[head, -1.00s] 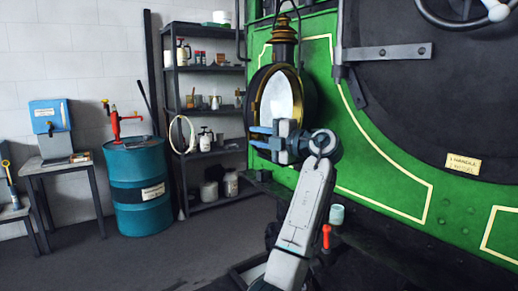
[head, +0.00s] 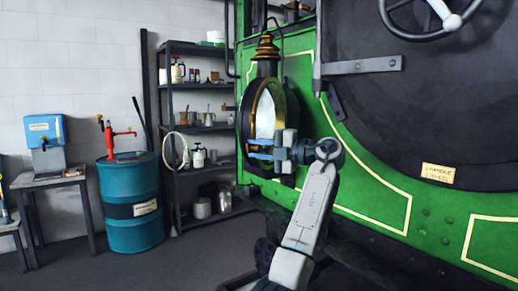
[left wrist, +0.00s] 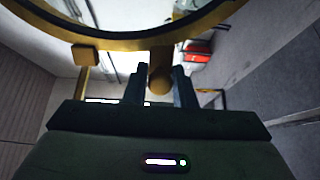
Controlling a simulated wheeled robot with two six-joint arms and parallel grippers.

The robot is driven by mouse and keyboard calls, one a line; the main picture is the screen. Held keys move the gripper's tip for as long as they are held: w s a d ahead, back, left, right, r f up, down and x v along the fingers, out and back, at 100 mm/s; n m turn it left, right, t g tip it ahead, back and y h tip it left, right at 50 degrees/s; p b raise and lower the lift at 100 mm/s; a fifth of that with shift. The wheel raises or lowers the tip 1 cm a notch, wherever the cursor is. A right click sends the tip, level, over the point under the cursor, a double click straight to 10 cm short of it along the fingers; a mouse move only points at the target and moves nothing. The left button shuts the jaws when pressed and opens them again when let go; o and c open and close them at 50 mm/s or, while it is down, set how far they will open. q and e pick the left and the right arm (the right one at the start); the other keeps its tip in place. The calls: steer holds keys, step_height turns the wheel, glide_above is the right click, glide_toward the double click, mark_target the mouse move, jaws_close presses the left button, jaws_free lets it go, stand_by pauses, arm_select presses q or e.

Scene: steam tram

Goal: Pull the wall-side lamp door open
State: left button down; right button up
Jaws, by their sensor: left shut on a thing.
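The lamp (head: 290,98) is a dark round housing with a brass chimney, on the front of the green tram. Its door has a brass rim (head: 279,92) around bright glass and shows as a narrow oval. My left gripper (head: 254,149) is at the lower part of the door. In the left wrist view the brass rim (left wrist: 105,36) arches across the top, and a brass knob (left wrist: 159,82) sits between the two fingers of the left gripper (left wrist: 160,72), which are shut on it. The fingers hide part of the knob. My right gripper is not in view.
Dark shelves (head: 200,88) with bottles and tins stand behind the lamp. A blue drum (head: 130,190) with a red pump and a small table (head: 50,180) are at left. The tram front (head: 400,225) fills the right.

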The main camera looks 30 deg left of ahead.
arm_select(q)
steer(key=c, duration=1.3)
jaws_free()
steer(key=shift+r, duration=0.2)
steer(key=shift+f, duration=0.1)
steer(key=shift+d, duration=0.15)
steer(key=w+d+b, duration=0.1)
steer(key=d+b, duration=0.1)
steer(key=d, duration=0.8)
steer(key=shift+w+d+b, duration=0.15)
steer(key=shift+w+b, duration=0.2)
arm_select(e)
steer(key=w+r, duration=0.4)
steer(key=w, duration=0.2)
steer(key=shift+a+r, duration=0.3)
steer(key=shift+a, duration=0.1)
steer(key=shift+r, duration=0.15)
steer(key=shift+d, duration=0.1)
